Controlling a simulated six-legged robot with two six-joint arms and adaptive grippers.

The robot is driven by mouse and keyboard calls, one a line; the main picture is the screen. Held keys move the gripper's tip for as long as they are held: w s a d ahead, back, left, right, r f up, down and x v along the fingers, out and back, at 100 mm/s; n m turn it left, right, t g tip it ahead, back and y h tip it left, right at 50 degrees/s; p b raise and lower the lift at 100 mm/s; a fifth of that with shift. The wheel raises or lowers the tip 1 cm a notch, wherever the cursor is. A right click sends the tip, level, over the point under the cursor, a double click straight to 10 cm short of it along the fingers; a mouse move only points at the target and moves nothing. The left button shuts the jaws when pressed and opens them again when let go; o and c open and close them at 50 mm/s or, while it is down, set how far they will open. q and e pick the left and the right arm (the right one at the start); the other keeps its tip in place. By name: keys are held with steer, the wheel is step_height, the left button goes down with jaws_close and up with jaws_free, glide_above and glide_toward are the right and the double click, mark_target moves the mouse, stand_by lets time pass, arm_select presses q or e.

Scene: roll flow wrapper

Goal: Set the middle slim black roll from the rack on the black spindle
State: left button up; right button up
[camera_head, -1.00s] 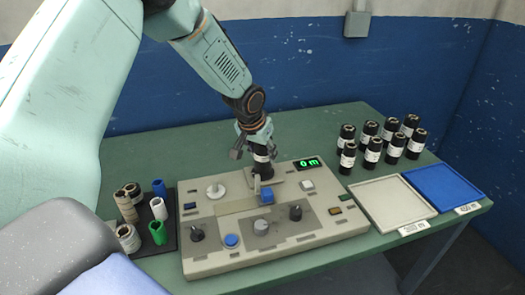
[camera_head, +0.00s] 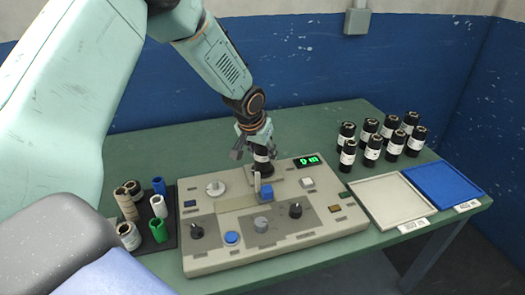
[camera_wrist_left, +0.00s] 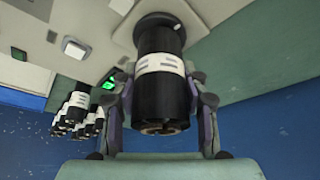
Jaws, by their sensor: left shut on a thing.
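My left gripper (camera_head: 257,143) is shut on a slim black roll (camera_head: 262,157) with a white label band. In the left wrist view the black roll (camera_wrist_left: 160,85) stands upright between the two fingers. Its far end meets a dark round base on the wrapper machine (camera_head: 270,222). The black spindle is hidden behind or inside the roll, so I cannot tell how fully it is seated. Several more black rolls (camera_head: 373,150) with white labels stand in a group at the back right of the table. My right gripper is not in view.
The machine has knobs, a blue button (camera_head: 231,238) and a green display (camera_head: 309,160). A dark tray (camera_head: 163,243) with brown, blue, white and green rolls is at the left. A grey tray (camera_head: 391,228) and a blue tray (camera_head: 443,213) lie at the right.

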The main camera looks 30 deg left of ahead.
arm_select(q)
steer(key=o, duration=1.4)
steer(key=o, duration=0.5)
steer(key=shift+r, duration=0.1)
steer(key=shift+r+p, duration=3.75)
steer(key=shift+r, duration=0.2)
steer(key=shift+f, duration=0.15)
step_height(320, 180, down, 8)
steer(key=b, duration=0.7)
steer(key=shift+r, duration=0.2)
